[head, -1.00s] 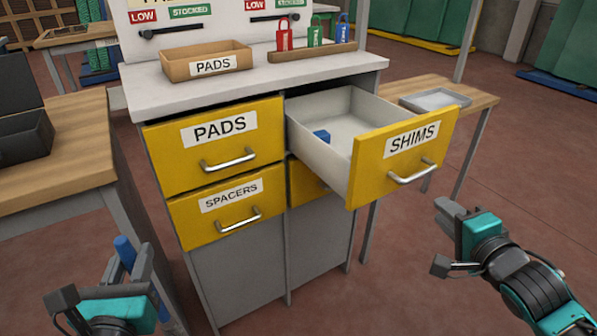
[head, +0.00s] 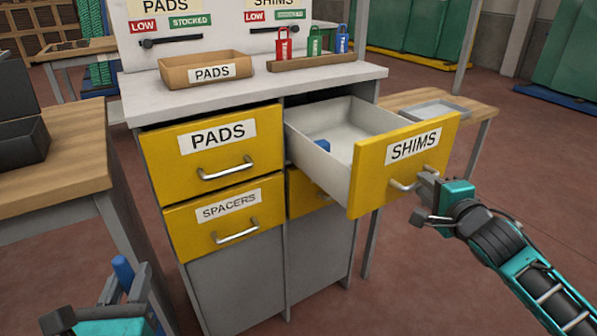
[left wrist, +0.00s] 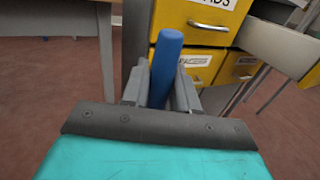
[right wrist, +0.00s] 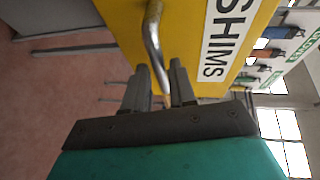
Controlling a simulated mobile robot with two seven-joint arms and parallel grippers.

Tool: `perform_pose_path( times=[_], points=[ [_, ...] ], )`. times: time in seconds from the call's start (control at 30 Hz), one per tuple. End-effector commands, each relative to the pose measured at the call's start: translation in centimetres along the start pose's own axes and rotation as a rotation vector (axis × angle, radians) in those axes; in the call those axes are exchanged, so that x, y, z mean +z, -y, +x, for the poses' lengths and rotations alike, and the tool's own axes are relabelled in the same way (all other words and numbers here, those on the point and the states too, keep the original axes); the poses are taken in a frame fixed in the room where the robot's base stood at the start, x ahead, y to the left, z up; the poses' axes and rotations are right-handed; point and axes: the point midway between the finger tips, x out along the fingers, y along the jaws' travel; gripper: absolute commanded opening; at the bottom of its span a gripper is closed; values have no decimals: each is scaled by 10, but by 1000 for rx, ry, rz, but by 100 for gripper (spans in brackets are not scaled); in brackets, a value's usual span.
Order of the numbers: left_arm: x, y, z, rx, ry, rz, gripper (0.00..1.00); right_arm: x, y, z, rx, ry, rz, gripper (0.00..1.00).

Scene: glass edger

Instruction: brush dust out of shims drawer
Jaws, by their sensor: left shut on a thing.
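The yellow SHIMS drawer (head: 400,160) is pulled open, with its white inside showing. A small blue block (head: 322,145) lies in it. Dust cannot be made out at this size. My left gripper (head: 128,280), low at the left, is shut on a blue cylindrical handle (left wrist: 166,68); it also shows in the head view (head: 122,268). What the handle belongs to is hidden. My right gripper (head: 428,186) is at the SHIMS drawer's front. In the right wrist view its fingers (right wrist: 160,85) are apart, with the drawer's metal handle (right wrist: 153,40) reaching between them; contact is unclear.
The PADS drawer (head: 213,150) and SPACERS drawer (head: 210,220) are shut. A PADS box (head: 205,72) and a wooden holder with red, green and blue tags (head: 312,62) stand on the cabinet top. A side table with a grey tray (head: 440,110) is behind the open drawer.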

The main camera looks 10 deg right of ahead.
Motion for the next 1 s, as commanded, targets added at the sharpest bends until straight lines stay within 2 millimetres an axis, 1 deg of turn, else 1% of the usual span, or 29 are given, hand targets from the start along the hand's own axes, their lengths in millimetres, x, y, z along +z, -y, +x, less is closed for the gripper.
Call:
perform_pose_path(
  times=[0.03,0.2,0.37,0.6,0.67,0.87,0.9,1.0],
  points=[
    [-2,0,0,0,1,0,0,0,0,7,-2,0,0,25],
    [-4,0,0,0,1,0,0,0,0,20,0,0,0,25],
    [-4,0,0,0,1,0,0,0,0,24,1,-1,-1,25],
    [-4,0,0,0,1,0,0,0,0,24,1,0,-1,25],
    [-4,0,0,0,1,0,0,0,0,24,1,0,-1,21],
    [-4,0,0,0,1,0,0,0,0,24,1,0,-1,1],
    [-4,0,0,0,1,0,0,0,0,24,1,0,-1,0],
    [-4,0,0,0,1,0,0,0,0,24,1,0,-1,0]
  ],
)
